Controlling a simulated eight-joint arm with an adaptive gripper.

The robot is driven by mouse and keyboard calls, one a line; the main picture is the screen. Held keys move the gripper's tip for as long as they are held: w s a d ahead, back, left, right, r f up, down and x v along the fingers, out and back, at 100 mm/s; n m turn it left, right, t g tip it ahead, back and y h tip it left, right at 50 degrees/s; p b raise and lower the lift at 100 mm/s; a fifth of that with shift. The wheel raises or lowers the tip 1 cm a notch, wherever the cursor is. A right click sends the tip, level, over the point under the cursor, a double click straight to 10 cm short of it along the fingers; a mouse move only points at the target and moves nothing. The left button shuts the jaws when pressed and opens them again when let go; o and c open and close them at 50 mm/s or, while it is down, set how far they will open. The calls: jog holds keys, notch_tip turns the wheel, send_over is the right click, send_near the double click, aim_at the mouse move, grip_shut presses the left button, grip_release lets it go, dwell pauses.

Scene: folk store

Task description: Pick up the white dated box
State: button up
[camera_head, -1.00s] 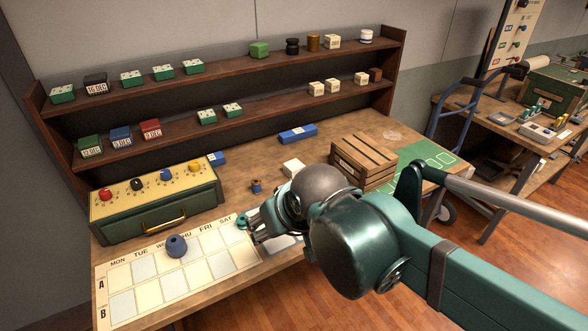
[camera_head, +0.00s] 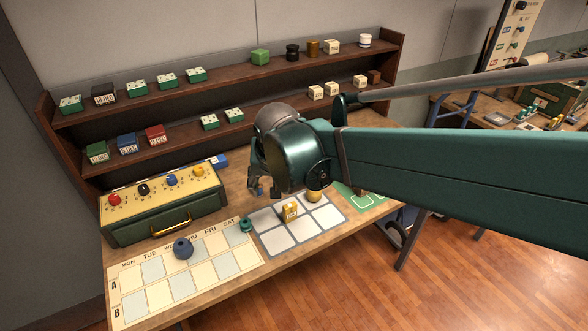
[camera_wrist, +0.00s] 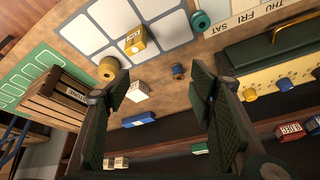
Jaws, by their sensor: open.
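A white box (camera_wrist: 137,91) with small dark print lies on the wooden table in the wrist view; I cannot read the print. In the head view my arm hides it. More cream-white boxes with printed faces stand on the shelves, one on the upper shelf (camera_head: 331,47) and several on the lower shelf (camera_head: 316,92). My gripper (camera_wrist: 160,84) is open and empty above the table. In the wrist view the table's white box shows between its fingers, closer to the left one. In the head view only part of the gripper (camera_head: 256,187) shows below my wrist.
A wooden crate (camera_wrist: 58,100) stands left of the white box in the wrist view. A yellow box (camera_wrist: 135,41), a yellow round piece (camera_wrist: 107,69), a blue spool (camera_wrist: 178,72) and a blue box (camera_wrist: 139,119) lie around it. A green knob console (camera_head: 165,208) stands at left.

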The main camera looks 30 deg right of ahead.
jog(key=w+d+f+m+g+h+p, duration=0.1)
jog(key=w+d+f+m+p, duration=0.3)
jog(key=w, duration=0.5)
jog(key=w+d+f+m+g+h+p, duration=0.1)
jog(key=w+d+f+m+g+p, duration=0.2)
jog(key=w+d+m+p, duration=0.4)
jog(key=shift+w+d+f+g+h+p, duration=0.35)
jog(key=shift+w+d+f+p, duration=0.35)
jog(key=shift+w+d, duration=0.35)
jog(key=shift+x, duration=1.25)
jog(key=shift+d, duration=0.15)
jog(key=shift+d+x, duration=0.2)
jog(key=shift+x, duration=2.35)
jog(key=shift+w+r, duration=0.1)
jog(key=shift+w, duration=0.05)
jog(key=c, duration=1)
